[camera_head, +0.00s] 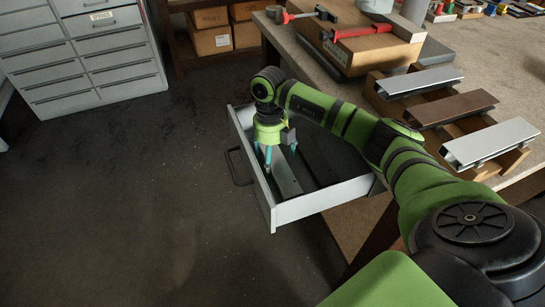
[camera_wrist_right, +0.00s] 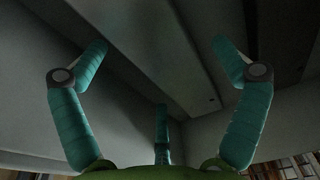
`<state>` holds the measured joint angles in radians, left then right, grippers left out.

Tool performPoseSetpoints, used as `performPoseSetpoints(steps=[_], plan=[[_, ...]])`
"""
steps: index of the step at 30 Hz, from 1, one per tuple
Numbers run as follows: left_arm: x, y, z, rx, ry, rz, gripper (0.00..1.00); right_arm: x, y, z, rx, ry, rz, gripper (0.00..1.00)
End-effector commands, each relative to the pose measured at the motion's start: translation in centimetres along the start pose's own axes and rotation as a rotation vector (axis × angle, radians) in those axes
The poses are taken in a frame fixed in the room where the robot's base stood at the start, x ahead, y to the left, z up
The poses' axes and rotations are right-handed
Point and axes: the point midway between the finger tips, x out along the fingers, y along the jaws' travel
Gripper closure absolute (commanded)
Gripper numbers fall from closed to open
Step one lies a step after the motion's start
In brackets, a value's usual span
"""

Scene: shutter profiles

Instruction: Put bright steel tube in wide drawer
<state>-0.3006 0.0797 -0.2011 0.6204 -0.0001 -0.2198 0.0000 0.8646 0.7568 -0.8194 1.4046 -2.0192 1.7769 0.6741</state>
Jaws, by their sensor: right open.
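The wide drawer (camera_head: 325,198) is pulled out from under the bench, with its dark handle on the left. A long grey metal piece (camera_head: 287,180) lies inside it; it looks like the bright steel tube, though its upper part is hidden by my gripper. My right gripper (camera_head: 280,155) points down into the drawer, above the far end of that piece. In the right wrist view its teal fingers (camera_wrist_right: 160,62) are spread wide with nothing between the tips. The long grey piece (camera_wrist_right: 185,50) runs beyond them, apart from the fingers as far as I can tell. My left gripper is out of view.
Silver (camera_head: 418,82), brown (camera_head: 452,109) and pale (camera_head: 490,143) shutter profiles rest on wooden supports on the bench. A grey drawer cabinet (camera_head: 85,55) is at upper left. The floor left of the drawer is clear.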

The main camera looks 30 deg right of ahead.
Motion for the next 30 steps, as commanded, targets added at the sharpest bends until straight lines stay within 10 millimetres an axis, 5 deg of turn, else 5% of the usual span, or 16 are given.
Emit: performPoseSetpoints(steps=[18,30], plan=[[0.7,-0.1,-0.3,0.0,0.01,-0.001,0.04,-10.7,0.0,0.1,0.001,-0.003,0.001,0.04],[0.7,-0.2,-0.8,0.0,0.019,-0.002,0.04,-12.1,0.0,0.0,0.0,0.001,0.0,0.04]])
